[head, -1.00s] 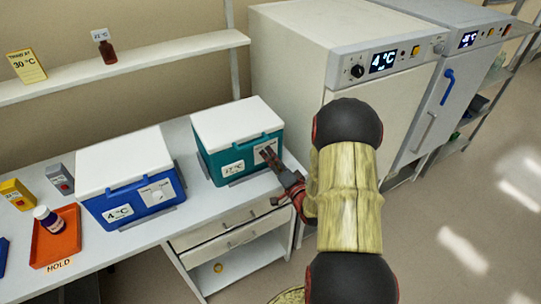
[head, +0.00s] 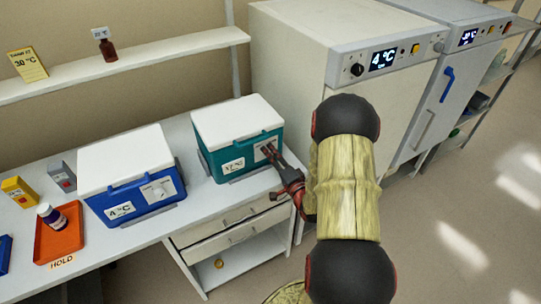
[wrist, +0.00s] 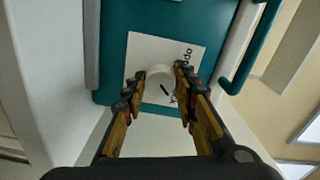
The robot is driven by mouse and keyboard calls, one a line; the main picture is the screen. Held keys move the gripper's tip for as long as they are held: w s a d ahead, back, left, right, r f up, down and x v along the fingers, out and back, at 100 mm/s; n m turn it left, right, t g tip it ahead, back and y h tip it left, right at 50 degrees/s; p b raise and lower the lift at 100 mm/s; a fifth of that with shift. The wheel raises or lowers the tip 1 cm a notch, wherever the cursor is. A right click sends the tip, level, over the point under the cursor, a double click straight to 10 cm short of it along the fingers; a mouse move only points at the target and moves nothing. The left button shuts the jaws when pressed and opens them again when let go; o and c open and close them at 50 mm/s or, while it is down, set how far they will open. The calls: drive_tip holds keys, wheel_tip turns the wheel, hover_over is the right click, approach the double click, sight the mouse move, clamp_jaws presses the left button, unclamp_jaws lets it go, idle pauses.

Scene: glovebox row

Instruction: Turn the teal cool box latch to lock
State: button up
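The teal cool box (head: 214,163) with a white lid stands on the bench in the head view. Its white latch plate (wrist: 143,50) fills the middle of the wrist view, with printing partly hidden by a finger. The round white latch knob (wrist: 160,74) sits on this plate, a dark mark at its lower right. My gripper (wrist: 158,80) is open, its fingertips on either side of the knob; firm contact cannot be told. In the head view my gripper (head: 268,151) reaches the front of the teal box and hides the knob.
A blue cool box (head: 132,196) with a similar knob stands to the left. An orange tray (head: 66,240) holds a small bottle (head: 48,214). White incubator cabinets (head: 300,60) stand to the right. Drawers (head: 228,222) lie below the teal box.

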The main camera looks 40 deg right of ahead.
drive_tip(key=o, duration=0.4)
drive_tip(key=v, duration=1.2)
drive_tip(key=shift+f, duration=0.1)
idle(0.5)
